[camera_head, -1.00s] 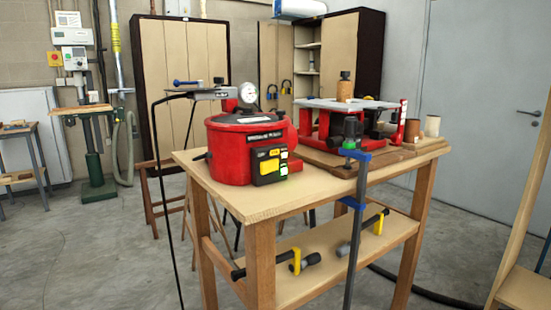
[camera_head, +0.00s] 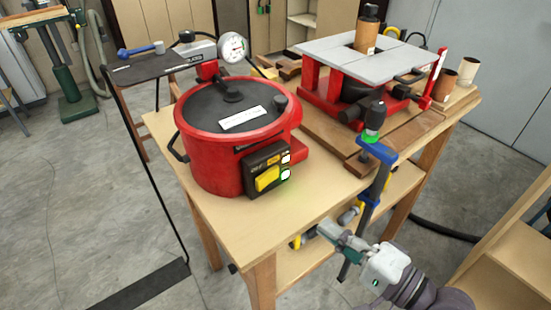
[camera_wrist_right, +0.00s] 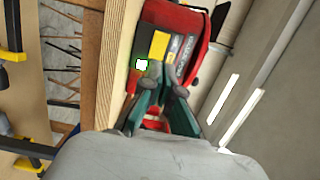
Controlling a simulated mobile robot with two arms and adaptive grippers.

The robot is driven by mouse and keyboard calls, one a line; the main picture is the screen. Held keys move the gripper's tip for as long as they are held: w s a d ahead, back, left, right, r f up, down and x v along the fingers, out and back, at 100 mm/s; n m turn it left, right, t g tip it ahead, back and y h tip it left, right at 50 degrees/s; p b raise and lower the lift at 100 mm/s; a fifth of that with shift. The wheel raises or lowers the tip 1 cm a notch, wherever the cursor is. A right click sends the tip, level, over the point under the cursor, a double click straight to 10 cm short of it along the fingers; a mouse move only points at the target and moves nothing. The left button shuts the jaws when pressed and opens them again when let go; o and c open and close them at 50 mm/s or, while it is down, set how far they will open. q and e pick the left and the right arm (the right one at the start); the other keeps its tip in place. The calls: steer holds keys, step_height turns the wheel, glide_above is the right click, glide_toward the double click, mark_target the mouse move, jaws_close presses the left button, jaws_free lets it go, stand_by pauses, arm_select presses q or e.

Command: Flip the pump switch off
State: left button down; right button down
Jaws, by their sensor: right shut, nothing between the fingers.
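The red pump pot (camera_head: 215,160) stands on the wooden workbench (camera_head: 320,200), with a black switch box (camera_head: 262,160) on its front. The box carries a yellow panel (camera_head: 267,178) and small white pieces, the lower one (camera_head: 286,174) edged in bright green. I cannot tell the switch's position. My right gripper (camera_head: 326,230) is in front of the bench's front edge, below and right of the box, apart from it. In the right wrist view its fingers (camera_wrist_right: 166,72) are shut and empty, pointing toward the yellow panel (camera_wrist_right: 159,45) and a green-edged white piece (camera_wrist_right: 142,65). My left gripper is out of view.
A blue clamp (camera_head: 375,155) stands at the bench's front edge, close to my right gripper. A red machine with a grey top (camera_head: 350,58) stands behind it. A gauge (camera_head: 232,47) rises behind the pot. Bench top right of the box is clear.

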steer(key=shift+s+r, duration=0.1)
steer(key=shift+s, duration=0.15)
steer(key=p, duration=0.4)
glide_toward(264, 183)
steer(key=x, duration=0.6)
steer(key=shift+r, duration=0.1)
steer(key=shift+w+a, duration=0.5)
